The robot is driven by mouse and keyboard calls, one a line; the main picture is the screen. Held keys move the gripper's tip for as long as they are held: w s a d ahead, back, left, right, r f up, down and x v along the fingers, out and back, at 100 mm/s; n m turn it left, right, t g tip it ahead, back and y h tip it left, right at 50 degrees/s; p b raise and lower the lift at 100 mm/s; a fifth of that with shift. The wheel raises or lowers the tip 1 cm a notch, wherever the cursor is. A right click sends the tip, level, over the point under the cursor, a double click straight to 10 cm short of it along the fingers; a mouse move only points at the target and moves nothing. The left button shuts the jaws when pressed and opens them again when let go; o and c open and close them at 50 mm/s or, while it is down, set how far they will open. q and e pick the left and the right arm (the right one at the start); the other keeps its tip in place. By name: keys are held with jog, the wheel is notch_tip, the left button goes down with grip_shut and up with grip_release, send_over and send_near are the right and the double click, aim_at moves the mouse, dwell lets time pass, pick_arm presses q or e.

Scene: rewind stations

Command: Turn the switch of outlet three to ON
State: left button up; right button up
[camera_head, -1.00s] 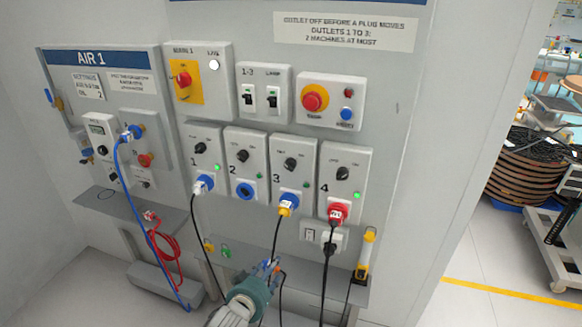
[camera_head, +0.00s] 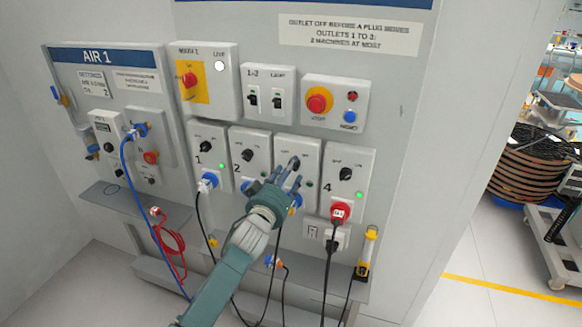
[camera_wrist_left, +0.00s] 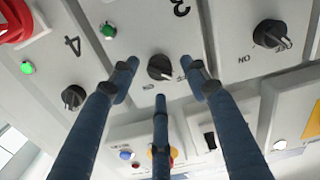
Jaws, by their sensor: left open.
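Outlet three (camera_head: 311,156) is a light grey panel on the wall station, and its number shows in the left wrist view. Its switch is a black round knob (camera_wrist_left: 160,67) with a pale pointer mark. The lamp of outlet three (camera_wrist_left: 108,30) looks dark green, unlit. My left gripper (camera_head: 287,174) is in front of outlet three, partly covering the panel and the blue plug (camera_head: 298,202). In the left wrist view its dark blue fingers (camera_wrist_left: 165,85) are spread open around the knob in the picture; contact cannot be told. My right gripper is not in view.
Outlet two (camera_head: 247,150) is left of the gripper and outlet four (camera_head: 347,160), with a red plug (camera_head: 340,212) and lit green lamp, is right. Outlet one (camera_head: 207,150) also has a lit lamp. Black cables hang below. A red emergency button (camera_head: 318,102) sits above.

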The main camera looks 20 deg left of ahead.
pick_arm(q)
jog(key=shift+w, duration=0.9)
jog(key=c, duration=1.2)
jog(key=shift+o, duration=0.2)
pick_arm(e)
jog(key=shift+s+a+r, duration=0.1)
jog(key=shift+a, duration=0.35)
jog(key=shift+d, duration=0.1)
pick_arm(q)
jog(key=m+b, duration=0.1)
jog(key=m, duration=1.6)
jog(key=shift+d+r+m, duration=0.1)
jog(key=shift+m, duration=0.2)
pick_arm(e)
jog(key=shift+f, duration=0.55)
